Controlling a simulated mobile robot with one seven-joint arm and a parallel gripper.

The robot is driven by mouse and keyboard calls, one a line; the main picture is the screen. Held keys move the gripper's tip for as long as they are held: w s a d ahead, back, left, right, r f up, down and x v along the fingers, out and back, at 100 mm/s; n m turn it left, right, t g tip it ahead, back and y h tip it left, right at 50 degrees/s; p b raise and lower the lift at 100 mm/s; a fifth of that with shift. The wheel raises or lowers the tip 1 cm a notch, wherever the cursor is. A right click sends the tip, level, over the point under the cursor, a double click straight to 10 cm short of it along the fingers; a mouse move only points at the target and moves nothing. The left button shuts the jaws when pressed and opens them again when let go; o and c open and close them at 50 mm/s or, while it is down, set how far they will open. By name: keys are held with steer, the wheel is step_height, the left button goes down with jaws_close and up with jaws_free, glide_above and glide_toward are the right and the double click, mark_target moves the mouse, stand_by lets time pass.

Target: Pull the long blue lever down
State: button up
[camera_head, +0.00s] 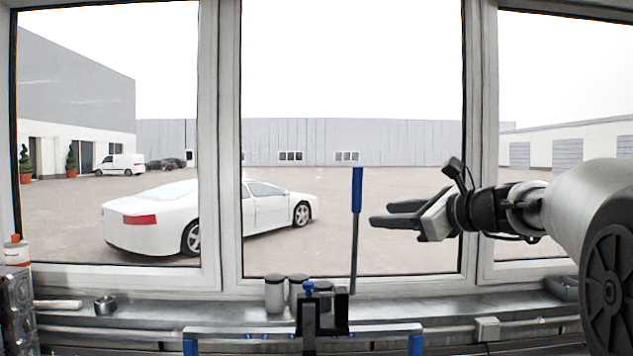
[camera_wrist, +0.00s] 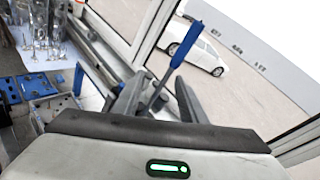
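The long lever has a blue handle (camera_head: 357,190) on a thin grey rod and stands upright in front of the window. In the wrist view the blue handle (camera_wrist: 187,45) looks slanted, its rod running down between my fingers in the picture. My gripper (camera_head: 380,214) is to the right of the rod, just below handle height, with its fingers pointing left toward it. The fingers (camera_wrist: 158,90) are apart with nothing held between them. I cannot tell how far the fingertips are from the rod in depth.
A black block with a blue knob (camera_head: 309,288) stands near the lever's base, above a blue-ended bar (camera_head: 260,330). Grey canisters (camera_head: 275,294) stand left of it on the sill. Blue trays and glassware show at left in the wrist view. Window frames stand behind.

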step_height(320, 180, up, 5)
steer(key=w+d+m+t+y, duration=0.1)
steer(key=w+d+m+t, duration=0.1)
steer(key=m, duration=0.2)
steer(key=p+x, duration=0.4)
steer(key=x, duration=1.3)
steer(key=shift+f+n+p, duration=0.2)
steer(key=shift+n+p, duration=0.1)
steer(key=shift+s, duration=0.1)
steer(key=shift+c, duration=0.5)
jaws_close()
